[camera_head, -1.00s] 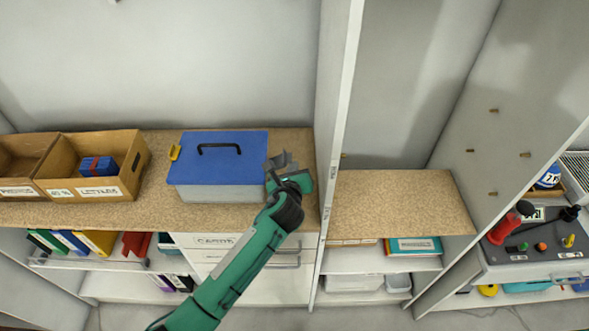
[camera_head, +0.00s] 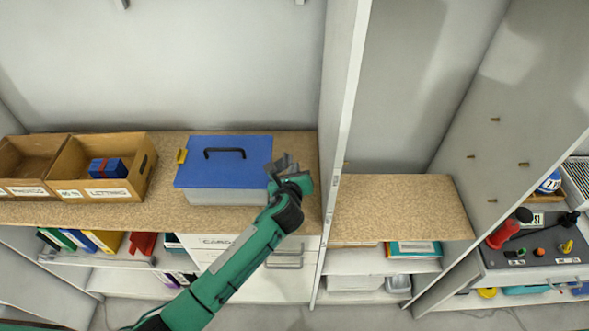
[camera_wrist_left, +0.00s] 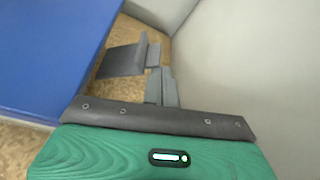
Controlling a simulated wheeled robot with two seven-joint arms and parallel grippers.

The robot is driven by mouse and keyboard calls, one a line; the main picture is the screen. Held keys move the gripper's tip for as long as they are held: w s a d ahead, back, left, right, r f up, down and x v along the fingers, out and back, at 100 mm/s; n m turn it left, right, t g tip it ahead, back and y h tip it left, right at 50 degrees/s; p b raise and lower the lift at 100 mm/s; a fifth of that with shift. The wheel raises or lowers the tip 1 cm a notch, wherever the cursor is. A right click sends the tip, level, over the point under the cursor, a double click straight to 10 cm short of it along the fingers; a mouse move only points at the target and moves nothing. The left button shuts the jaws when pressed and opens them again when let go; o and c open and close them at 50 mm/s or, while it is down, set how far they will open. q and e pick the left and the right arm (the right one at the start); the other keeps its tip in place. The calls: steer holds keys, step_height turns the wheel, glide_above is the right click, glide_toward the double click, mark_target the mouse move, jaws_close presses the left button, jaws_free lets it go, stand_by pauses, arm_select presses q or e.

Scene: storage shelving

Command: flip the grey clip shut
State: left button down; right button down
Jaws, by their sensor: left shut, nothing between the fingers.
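A box with a blue lid (camera_head: 222,174) and a pale body (camera_head: 225,197) stands on the cork-coloured shelf. Its lid has a black handle (camera_head: 224,153) and lies flat on it. A yellow clip (camera_head: 181,156) sits at its left end. My left gripper (camera_head: 284,164) is at the box's right end, shut and empty. In the left wrist view its grey fingers (camera_wrist_left: 152,75) are close to the blue lid (camera_wrist_left: 45,55); I cannot tell whether they touch. I cannot make out the grey clip apart from the grey fingers. My right gripper is out of view.
A white upright panel (camera_head: 341,130) stands just right of my left gripper. Cardboard bins (camera_head: 105,193) stand left of the box, one holding a blue item (camera_head: 107,168). The right-hand shelf (camera_head: 400,208) is bare. Drawers (camera_head: 275,283) are below the box.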

arm_select(q)
steer(key=shift+r, duration=0.1)
steer(key=shift+r+p, duration=0.7)
steer(key=shift+p, duration=0.3)
steer(key=shift+s, duration=0.1)
steer(key=b+v, duration=0.3)
steer(key=v, duration=1)
steer(key=shift+s, duration=0.3)
steer(key=shift+b, duration=0.3)
